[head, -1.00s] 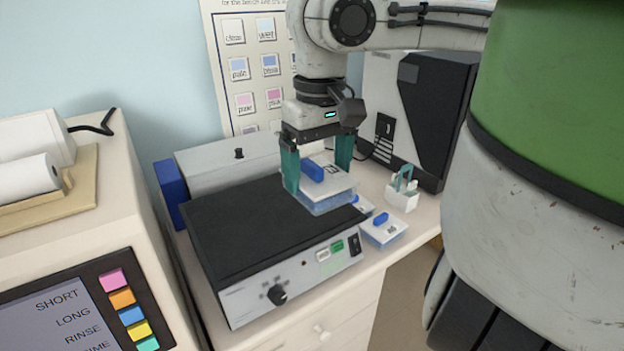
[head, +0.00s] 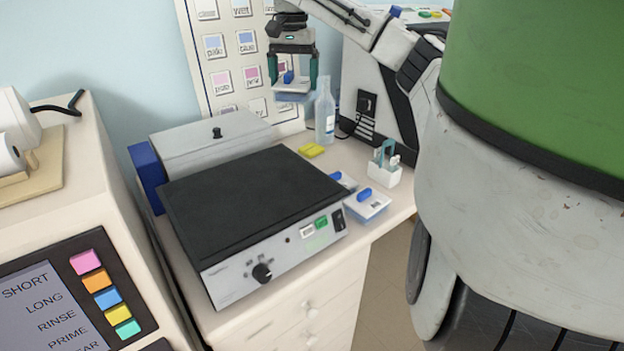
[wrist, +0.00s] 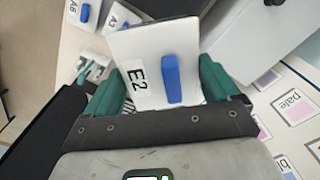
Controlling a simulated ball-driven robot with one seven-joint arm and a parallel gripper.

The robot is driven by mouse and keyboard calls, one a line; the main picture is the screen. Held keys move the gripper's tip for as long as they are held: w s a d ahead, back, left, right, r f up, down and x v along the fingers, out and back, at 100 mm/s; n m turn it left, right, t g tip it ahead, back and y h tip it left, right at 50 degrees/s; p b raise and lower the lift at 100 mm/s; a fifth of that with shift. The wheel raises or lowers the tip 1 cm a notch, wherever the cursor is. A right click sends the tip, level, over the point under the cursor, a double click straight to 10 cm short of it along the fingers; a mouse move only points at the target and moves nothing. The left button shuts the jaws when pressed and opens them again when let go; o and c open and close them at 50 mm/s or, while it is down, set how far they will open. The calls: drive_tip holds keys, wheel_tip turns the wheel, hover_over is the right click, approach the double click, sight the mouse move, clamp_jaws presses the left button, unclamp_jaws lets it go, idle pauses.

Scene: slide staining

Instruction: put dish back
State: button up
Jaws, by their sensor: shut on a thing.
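My gripper (head: 293,80) is shut on a dish (head: 292,96) and holds it in the air behind the flat black-topped device (head: 250,200), in front of the wall chart. In the wrist view the held dish (wrist: 145,55) has a white lid marked E2 with a blue handle, and it sits between my teal fingers (wrist: 162,88). Two more blue-handled dishes, one nearer (head: 367,207) and one partly hidden behind the device (head: 345,181), stand on the bench to its right. In the wrist view their labels start with A; one reads A6 (wrist: 85,12).
A clear bottle (head: 325,115) and a yellow item (head: 311,150) stand behind the device. A white holder with teal tweezers (head: 385,172) is at the right. A grey lidded box (head: 210,146) is at the back left. The device's black top is bare.

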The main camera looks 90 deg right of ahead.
drive_tip(key=s+d+f+m, duration=0.4)
drive_tip(key=d+f, duration=0.2)
drive_tip(key=f, duration=0.3)
drive_tip(key=shift+f+b, duration=0.45)
drive_tip(key=shift+f, duration=8.5)
drive_tip(key=shift+f, duration=0.1)
drive_tip(key=o, duration=1)
drive_tip(key=shift+o, duration=0.2)
wheel_tip(320, 180, up, 12)
drive_tip(key=shift+b, duration=0.3)
